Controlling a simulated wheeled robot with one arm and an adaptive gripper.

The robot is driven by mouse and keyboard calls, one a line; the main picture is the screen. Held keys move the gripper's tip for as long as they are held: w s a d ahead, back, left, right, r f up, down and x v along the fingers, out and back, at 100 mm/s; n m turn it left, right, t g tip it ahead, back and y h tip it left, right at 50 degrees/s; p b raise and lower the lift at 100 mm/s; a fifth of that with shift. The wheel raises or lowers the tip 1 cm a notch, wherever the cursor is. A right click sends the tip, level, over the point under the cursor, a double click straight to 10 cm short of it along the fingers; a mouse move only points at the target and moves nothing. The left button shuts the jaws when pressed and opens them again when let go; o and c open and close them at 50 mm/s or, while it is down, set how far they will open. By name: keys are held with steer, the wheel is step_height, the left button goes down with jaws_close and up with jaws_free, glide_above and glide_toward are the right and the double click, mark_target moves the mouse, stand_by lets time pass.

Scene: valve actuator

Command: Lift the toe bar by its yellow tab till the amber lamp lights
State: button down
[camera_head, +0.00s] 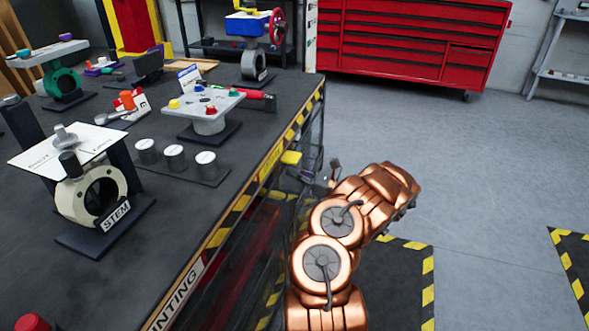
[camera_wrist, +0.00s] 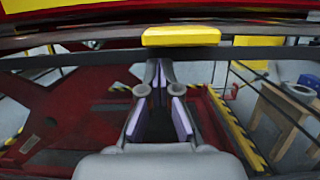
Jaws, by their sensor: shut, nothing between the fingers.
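The yellow tab (camera_head: 291,158) sticks out from the table's side edge in the head view. In the wrist view the tab (camera_wrist: 181,36) sits at the top middle, on a dark horizontal bar (camera_wrist: 95,60) that looks like the toe bar. My gripper (camera_wrist: 159,72) points at the bar from below the tab in that picture, its fingers shut and empty. I cannot tell whether the fingertips touch the bar. In the head view my gripper (camera_head: 322,180) is small and partly hidden by my arm, just right of the tab. I cannot make out a lit amber lamp.
The dark table (camera_head: 200,225) carries a STEM valve stand (camera_head: 92,196), a grey plate fixture (camera_head: 206,108) and a blue-topped valve with a red handwheel (camera_head: 252,26). A red tool cabinet (camera_head: 410,38) stands behind. The grey floor to the right is open.

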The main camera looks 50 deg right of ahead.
steer(key=f+p+v, duration=0.1)
steer(key=v, duration=0.9)
